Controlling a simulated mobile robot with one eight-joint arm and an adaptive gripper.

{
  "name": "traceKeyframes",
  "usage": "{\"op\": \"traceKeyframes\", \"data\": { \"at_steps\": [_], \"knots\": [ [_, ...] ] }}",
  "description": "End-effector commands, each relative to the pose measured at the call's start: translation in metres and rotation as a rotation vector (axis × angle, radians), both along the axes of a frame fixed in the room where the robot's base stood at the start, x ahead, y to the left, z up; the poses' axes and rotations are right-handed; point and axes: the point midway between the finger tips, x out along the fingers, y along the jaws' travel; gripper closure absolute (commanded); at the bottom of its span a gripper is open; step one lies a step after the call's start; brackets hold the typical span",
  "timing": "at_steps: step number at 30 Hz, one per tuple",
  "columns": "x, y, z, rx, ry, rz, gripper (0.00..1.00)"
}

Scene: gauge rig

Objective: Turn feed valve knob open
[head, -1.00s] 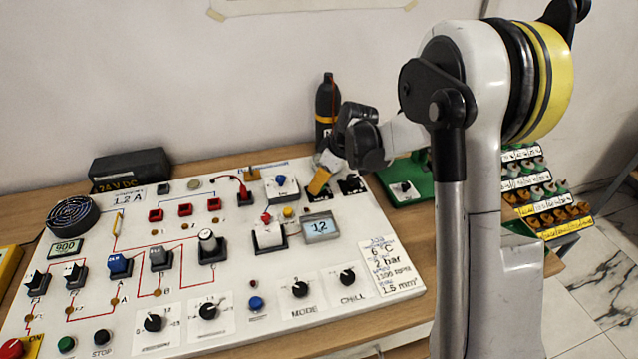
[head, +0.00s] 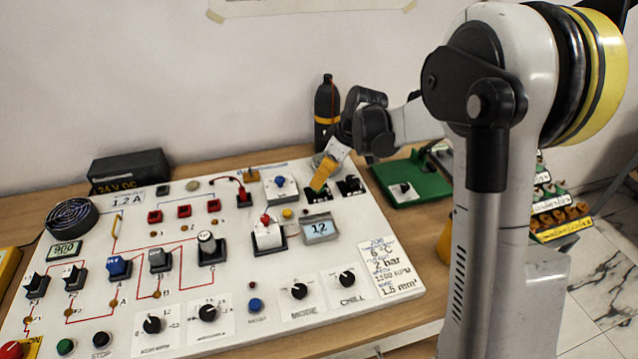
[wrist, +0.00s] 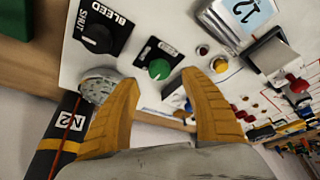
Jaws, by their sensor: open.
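A small green knob (wrist: 159,69) on a black plate shows in the wrist view; its label is too small to read, so I cannot be sure it is the feed valve knob. My gripper (head: 319,182) is open and empty over the back right of the white panel (head: 215,267). In the wrist view its two yellow fingers (wrist: 161,82) stand apart, with the green knob just beyond the gap between their tips. A black knob (wrist: 96,39) marked BLEED and SHUT sits beside it. In the head view the gripper hides the green knob.
A dark bottle (head: 327,104) marked N2 in the wrist view (wrist: 66,130) stands close behind the gripper. A blue knob (head: 280,180) is to its left. A display (head: 319,229) lies in front. A green board (head: 420,180) is to the right.

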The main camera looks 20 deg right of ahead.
Motion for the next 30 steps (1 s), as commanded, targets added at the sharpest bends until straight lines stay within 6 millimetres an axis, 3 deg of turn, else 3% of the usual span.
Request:
{"op": "traceKeyframes", "data": {
  "at_steps": [6, 11, 26, 30],
  "knots": [
    [-0.014, -0.013, 0.044, 0.0, 0.0, -0.001, 0.46],
    [-0.019, -0.019, 0.063, 0.0, 0.002, -0.001, 0.46],
    [-0.02, -0.021, 0.069, -0.001, 0.001, 0.0, 0.46],
    [-0.029, -0.018, 0.076, -0.004, -0.001, -0.024, 0.46]
  ]
}}
